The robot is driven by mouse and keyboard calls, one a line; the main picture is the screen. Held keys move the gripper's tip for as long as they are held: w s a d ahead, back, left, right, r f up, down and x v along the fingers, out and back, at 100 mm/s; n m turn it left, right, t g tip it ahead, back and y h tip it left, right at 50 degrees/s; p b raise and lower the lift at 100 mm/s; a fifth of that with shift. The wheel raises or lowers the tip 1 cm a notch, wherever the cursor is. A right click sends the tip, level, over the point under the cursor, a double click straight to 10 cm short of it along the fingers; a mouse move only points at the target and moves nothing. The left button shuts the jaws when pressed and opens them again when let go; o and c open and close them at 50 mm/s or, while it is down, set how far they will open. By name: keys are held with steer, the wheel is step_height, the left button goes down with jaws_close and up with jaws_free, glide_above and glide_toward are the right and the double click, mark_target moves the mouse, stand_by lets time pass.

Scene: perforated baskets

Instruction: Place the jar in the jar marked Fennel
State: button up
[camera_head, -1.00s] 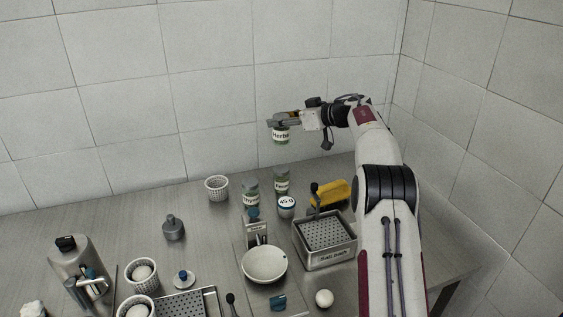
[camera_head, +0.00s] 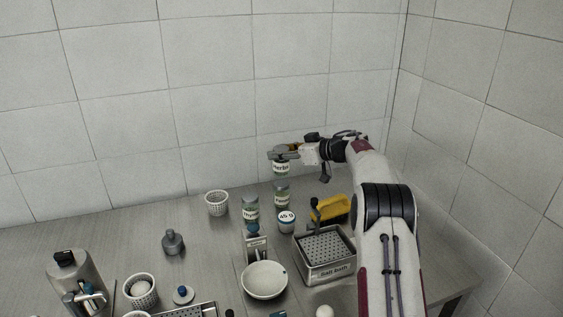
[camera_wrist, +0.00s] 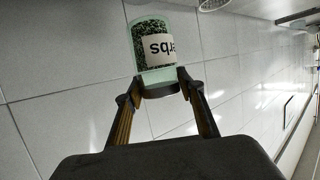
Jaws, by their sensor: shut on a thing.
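In the wrist view this jar (camera_wrist: 155,45) holds dark green flakes, and my gripper (camera_wrist: 160,85) has a finger on each side of the lid. In the head view the held jar hangs upright just above and behind a standing jar (camera_head: 281,194) whose label is too small to read. Another standing jar (camera_head: 250,209), with a label that looks like "Thyme", is to its left. No label reading "Fennel" can be made out.
A round "45 g" container (camera_head: 286,223) stands just in front of the jars. A yellow object (camera_head: 335,208) and a metal "Salt Bath" box (camera_head: 327,272) are to the right. A white basket (camera_head: 217,203) stands left. A white bowl (camera_head: 264,281) is in front.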

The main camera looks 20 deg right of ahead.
mark_target(284, 160)
steer(key=shift+f, duration=1.75)
steer(key=shift+f, duration=0.1)
steer(key=o, duration=1.3)
steer(key=shift+o, duration=0.2)
steer(key=shift+s+d+r, duration=0.35)
steer(key=shift+s, duration=0.1)
steer(key=v, duration=1)
steer(key=shift+s+d, duration=0.25)
steer(key=shift+s, duration=0.1)
steer(key=shift+r, duration=0.2)
